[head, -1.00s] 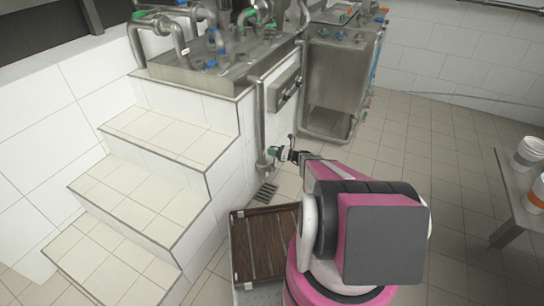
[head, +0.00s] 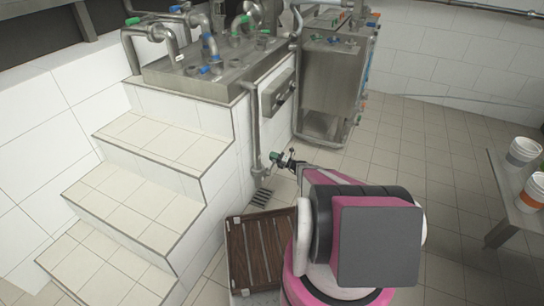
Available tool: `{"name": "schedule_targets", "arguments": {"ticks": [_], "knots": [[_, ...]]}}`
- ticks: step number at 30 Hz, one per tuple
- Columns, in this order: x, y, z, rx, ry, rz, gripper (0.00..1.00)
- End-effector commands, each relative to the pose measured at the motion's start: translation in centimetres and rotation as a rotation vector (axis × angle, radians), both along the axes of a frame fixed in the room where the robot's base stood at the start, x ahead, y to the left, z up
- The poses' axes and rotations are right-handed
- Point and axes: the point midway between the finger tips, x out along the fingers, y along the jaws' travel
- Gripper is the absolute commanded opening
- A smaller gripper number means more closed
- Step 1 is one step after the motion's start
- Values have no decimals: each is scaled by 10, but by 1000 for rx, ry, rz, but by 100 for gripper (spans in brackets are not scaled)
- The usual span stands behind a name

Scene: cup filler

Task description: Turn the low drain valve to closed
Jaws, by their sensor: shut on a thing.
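The low drain valve (head: 275,160) is a small fitting with a green part near the foot of a vertical steel drain pipe (head: 255,130), just above the floor. My gripper (head: 287,160) is at the end of my pink arm, right at the valve and level with it. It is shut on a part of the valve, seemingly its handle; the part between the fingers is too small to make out. The angle of the handle cannot be read clearly at this distance.
White tiled steps (head: 135,200) rise at the left. A floor grate (head: 262,198) lies below the pipe, with a brown slatted crate (head: 256,250) in front. A steel tank (head: 330,85) stands behind. White buckets (head: 523,152) stand on a table at the right. The middle floor is clear.

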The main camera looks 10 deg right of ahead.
Motion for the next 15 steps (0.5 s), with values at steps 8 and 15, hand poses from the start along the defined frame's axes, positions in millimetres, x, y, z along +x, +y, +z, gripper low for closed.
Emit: {"name": "schedule_targets", "arguments": {"ticks": [8,15], "knots": [[5,-4,-23,116,160,-3,0],[5,-5,-33,172,238,-2,0]]}}
